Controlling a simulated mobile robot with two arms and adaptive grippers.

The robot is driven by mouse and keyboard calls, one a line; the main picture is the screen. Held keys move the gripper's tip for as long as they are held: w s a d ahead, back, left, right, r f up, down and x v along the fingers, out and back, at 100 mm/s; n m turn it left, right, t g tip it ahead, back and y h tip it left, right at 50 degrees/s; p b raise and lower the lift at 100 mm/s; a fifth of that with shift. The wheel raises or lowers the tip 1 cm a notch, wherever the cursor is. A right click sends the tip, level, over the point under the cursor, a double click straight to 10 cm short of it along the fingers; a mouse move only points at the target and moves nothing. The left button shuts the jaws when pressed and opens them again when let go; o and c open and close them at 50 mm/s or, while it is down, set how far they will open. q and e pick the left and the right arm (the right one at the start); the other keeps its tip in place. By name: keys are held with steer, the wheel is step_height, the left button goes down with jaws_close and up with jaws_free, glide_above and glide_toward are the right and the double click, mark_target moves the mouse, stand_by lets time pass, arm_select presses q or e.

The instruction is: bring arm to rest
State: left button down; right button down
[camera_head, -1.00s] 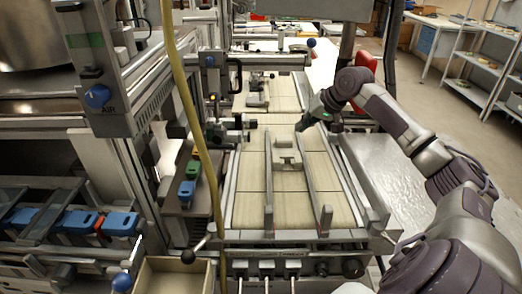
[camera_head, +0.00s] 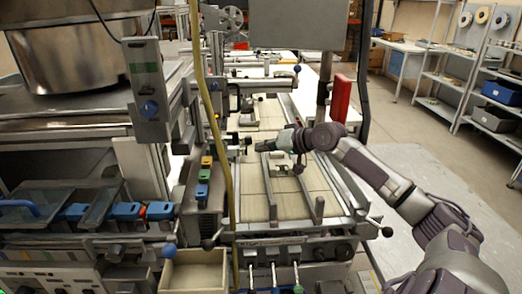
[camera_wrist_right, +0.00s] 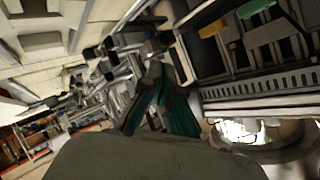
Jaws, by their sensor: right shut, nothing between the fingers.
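My right arm comes in from the right in the head view. Its gripper (camera_head: 262,147) is above the conveyor bed (camera_head: 250,205), near the dark fixture on the bed's left side. In the right wrist view the two green-edged fingers (camera_wrist_right: 158,105) are together with nothing between them. My left gripper does not show in either view.
Metal guide rails (camera_head: 270,190) stand on the conveyor below my right arm. An open box (camera_head: 195,272) sits at the front left. A yellow hose (camera_head: 210,110) hangs in front of the machine. Shelves with reels (camera_head: 480,16) stand at the back right.

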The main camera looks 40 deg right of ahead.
steer(key=shift+a+r, duration=0.15)
steer(key=shift+a, duration=0.05)
